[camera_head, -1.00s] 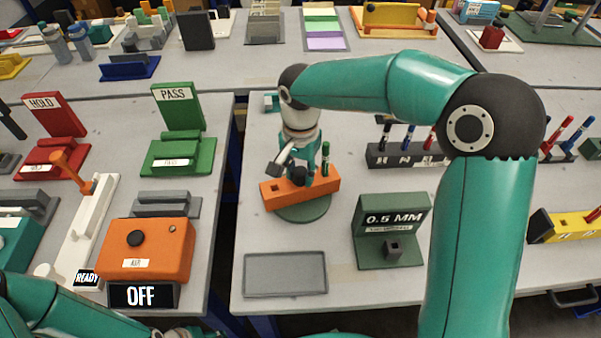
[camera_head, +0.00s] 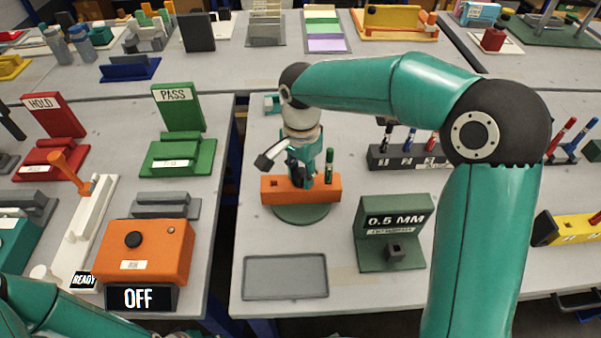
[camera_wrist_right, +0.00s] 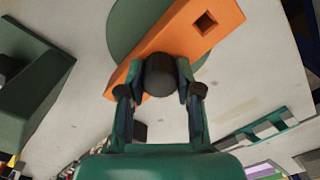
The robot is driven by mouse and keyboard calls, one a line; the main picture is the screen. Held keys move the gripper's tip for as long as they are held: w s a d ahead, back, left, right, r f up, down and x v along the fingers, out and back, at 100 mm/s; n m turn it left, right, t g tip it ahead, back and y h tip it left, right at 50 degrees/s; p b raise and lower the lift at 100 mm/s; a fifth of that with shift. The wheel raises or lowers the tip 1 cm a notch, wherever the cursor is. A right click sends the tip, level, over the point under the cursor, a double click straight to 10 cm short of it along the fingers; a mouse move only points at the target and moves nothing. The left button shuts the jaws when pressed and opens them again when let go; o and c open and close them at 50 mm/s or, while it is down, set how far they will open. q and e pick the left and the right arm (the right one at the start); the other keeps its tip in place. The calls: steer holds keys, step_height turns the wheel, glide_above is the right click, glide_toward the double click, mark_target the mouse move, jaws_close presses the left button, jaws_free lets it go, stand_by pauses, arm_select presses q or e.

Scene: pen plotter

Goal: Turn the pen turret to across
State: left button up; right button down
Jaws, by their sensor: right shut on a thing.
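The pen turret is an orange bar (camera_head: 328,188) on a round dark green base (camera_head: 303,214). In the head view the bar lies nearly level, left to right. It has an empty square hole near its left end, and a green pen (camera_head: 329,168) stands upright near its right end. My right gripper (camera_head: 302,178) is over the bar's middle. In the wrist view the right gripper (camera_wrist_right: 160,78) has its fingers shut on the black knob (camera_wrist_right: 160,74) at the bar's centre. The bar (camera_wrist_right: 200,32) runs diagonally there. My left gripper is out of frame.
An empty grey tray (camera_head: 285,277) lies in front of the turret. A green "0.5 MM" stand (camera_head: 392,232) is at its right, and a dark pen rack (camera_head: 405,158) is behind that. An orange box (camera_head: 143,252) with an "OFF" display (camera_head: 142,297) is at the left.

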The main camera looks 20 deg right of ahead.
steer(key=shift+w+d+r, duration=0.1)
steer(key=shift+w, duration=0.05)
steer(key=c, duration=0.8)
jaws_free()
step_height(320, 180, up, 12)
steer(key=shift+f, duration=0.1)
